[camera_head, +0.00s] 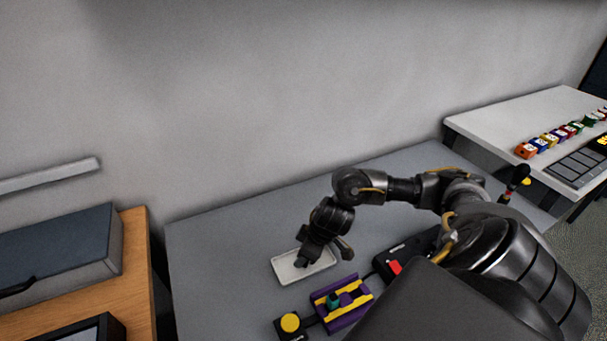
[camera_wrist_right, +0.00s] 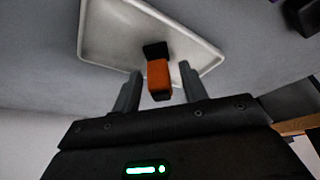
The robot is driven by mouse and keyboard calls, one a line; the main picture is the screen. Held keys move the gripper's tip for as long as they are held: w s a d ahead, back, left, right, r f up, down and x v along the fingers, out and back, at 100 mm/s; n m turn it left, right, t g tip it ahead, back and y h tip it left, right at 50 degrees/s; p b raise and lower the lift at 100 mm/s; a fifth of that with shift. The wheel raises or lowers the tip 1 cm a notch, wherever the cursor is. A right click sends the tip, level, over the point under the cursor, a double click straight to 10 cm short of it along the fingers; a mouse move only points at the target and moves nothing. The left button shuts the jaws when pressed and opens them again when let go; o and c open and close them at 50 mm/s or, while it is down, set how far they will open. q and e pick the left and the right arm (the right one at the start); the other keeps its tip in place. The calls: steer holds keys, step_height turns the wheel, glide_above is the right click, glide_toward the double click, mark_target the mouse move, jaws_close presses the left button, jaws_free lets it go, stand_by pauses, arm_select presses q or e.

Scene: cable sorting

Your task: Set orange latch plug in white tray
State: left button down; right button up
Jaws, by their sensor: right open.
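The white tray (camera_head: 286,271) lies on the grey table in the head view, partly covered by my right gripper (camera_head: 312,260). In the right wrist view the tray (camera_wrist_right: 105,28) fills the upper middle. The orange latch plug (camera_wrist_right: 158,78), with a black end, shows there between the fingers of my right gripper (camera_wrist_right: 160,92). The fingers stand apart, with a gap on each side of the plug. The plug overlaps the tray in this view; I cannot tell whether it rests on the tray floor. In the head view the plug is hidden by the gripper. My left gripper is out of view.
A purple and yellow fixture (camera_head: 341,303) stands just in front of the tray, with a yellow button box (camera_head: 290,323) to its left. A black device with a red part (camera_head: 394,267) lies to the right. Coloured blocks (camera_head: 558,137) line the white table (camera_head: 515,118) at far right.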

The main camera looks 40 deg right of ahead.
steer(key=shift+r, duration=0.25)
steer(key=p+v, duration=0.2)
steer(key=v, duration=1)
steer(key=shift+p, duration=0.4)
steer(key=shift+a+f, duration=0.15)
